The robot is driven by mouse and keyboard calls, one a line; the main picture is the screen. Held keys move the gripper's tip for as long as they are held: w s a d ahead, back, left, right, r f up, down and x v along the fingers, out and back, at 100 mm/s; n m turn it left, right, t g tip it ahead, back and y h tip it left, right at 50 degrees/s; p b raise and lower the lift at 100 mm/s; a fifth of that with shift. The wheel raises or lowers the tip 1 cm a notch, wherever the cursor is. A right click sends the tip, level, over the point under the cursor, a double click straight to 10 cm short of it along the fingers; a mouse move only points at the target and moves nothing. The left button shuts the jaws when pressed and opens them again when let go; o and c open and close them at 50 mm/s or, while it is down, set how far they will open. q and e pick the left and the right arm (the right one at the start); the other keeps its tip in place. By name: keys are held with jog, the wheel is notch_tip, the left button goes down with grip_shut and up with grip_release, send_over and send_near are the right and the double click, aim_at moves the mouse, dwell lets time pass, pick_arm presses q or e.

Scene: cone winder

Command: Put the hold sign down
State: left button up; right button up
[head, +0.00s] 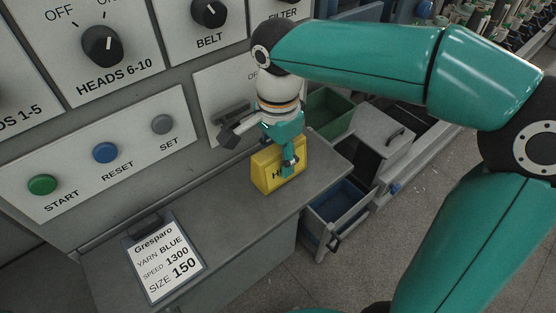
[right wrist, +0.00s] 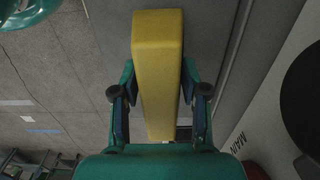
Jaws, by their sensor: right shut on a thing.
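The yellow hold sign (head: 268,174) is at the right part of the grey shelf in the head view, upright, with an "H" on its face. My right gripper (head: 288,163) is shut on it from above and covers part of its lettering. In the right wrist view the yellow sign (right wrist: 157,70) sits between the two fingers of the gripper (right wrist: 159,100). The sign's lower edge appears at or just above the shelf (head: 225,215); I cannot tell whether it touches. My left gripper is not in view.
A clipboard card (head: 163,258) lies on the shelf's left part. The panel behind carries a green button (head: 42,184), a blue button (head: 105,152), a grey button (head: 162,124) and knobs. An open blue drawer (head: 340,203) and a green bin (head: 328,112) are right of the shelf.

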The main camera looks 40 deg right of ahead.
jog(key=shift+f, duration=0.45)
jog(key=shift+f, duration=0.1)
jog(key=o, duration=1.2)
jog(key=shift+c, duration=0.2)
notch_tip(320, 180, up, 11)
jog(key=shift+f+p, duration=0.1)
jog(key=shift+p, duration=0.95)
jog(key=shift+r, duration=0.75)
